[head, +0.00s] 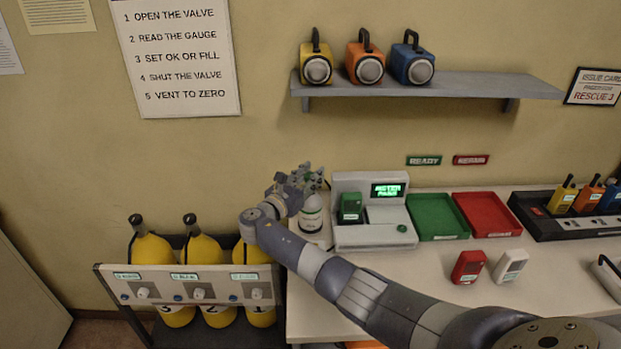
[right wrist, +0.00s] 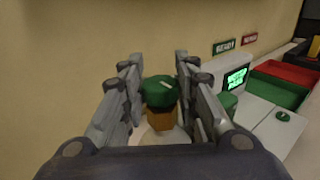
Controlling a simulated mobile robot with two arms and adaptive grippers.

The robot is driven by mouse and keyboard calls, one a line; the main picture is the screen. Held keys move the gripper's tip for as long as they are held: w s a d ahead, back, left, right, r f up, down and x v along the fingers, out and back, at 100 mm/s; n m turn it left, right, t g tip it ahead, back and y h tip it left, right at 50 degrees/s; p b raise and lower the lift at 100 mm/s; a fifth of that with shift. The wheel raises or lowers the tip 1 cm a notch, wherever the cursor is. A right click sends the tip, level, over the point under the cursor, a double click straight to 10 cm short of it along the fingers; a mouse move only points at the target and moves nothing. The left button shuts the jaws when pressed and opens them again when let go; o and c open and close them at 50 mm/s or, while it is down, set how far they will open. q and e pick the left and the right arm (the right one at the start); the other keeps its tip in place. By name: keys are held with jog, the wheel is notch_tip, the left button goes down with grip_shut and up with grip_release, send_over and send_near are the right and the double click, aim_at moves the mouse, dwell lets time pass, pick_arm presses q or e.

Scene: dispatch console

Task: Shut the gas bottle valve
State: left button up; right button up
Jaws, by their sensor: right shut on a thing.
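The gas bottle (head: 311,217) is small and white with a label, standing at the left end of the counter beside the grey docking station. Its valve has a green knob (right wrist: 160,90) on a brass-coloured body (right wrist: 161,119), seen in the right wrist view. My right gripper (head: 309,178) is at the top of the bottle. In the right wrist view its fingers (right wrist: 157,75) stand on both sides of the green knob, shut on it. The fingers hide most of the knob in the head view. My left gripper is not in view.
The docking station (head: 375,234) has a lit green screen and holds a green meter (head: 351,207). A green tray (head: 437,217) and a red tray (head: 487,214) lie to its right. Yellow cylinders (head: 202,249) stand in a rack at the left. My right arm crosses above the counter.

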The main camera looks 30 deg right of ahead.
jog(key=o, duration=1.1)
jog(key=shift+a, duration=0.15)
jog(key=shift+s+a, duration=0.2)
jog(key=shift+a, duration=0.15)
jog(key=v, duration=1.1)
jog(key=shift+a, duration=0.1)
